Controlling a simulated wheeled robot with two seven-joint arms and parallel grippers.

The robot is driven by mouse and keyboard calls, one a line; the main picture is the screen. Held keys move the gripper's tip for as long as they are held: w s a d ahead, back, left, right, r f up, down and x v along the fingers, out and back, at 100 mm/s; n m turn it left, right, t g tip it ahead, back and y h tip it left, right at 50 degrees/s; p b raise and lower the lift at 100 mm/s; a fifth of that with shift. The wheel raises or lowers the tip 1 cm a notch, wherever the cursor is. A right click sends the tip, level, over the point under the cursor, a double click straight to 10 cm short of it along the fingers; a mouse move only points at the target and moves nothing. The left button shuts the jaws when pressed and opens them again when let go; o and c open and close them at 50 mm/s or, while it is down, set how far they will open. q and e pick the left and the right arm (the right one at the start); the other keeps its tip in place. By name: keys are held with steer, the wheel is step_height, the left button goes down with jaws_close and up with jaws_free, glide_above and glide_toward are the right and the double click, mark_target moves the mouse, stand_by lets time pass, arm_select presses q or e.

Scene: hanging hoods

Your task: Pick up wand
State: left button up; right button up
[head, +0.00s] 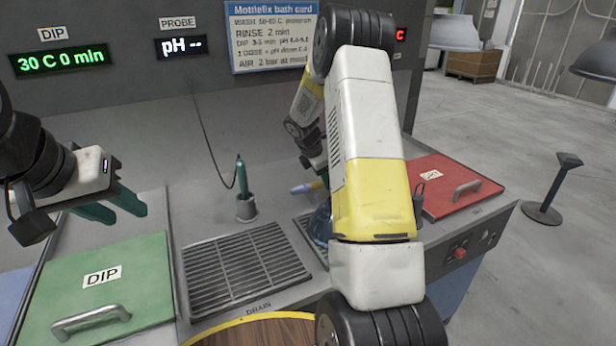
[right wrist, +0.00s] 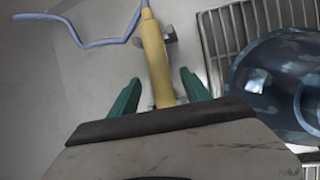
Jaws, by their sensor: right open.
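The wand (right wrist: 157,55) is a slim yellow bar with a bent pale-blue tube at its far end. It sits at a grey bracket in the right wrist view. My right gripper (right wrist: 159,78) is open, with a green finger on each side of the yellow bar and visible gaps between. In the head view, a short blue-and-yellow part of the wand (head: 308,187) shows beside my right arm, which hides the rest and most of the right gripper. My left gripper (head: 128,210) is open and empty above the counter at the left.
A dark blue glossy rounded object (right wrist: 275,75) lies on a metal grate, close right of my right gripper. A teal probe (head: 241,178) stands in a holder behind the drain grate (head: 240,270). A green DIP lid (head: 140,275) and red lid (head: 460,186) flank the counter.

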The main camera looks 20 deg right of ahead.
steer(key=shift+x, duration=1.05)
jaws_close()
steer(key=shift+r, duration=0.2)
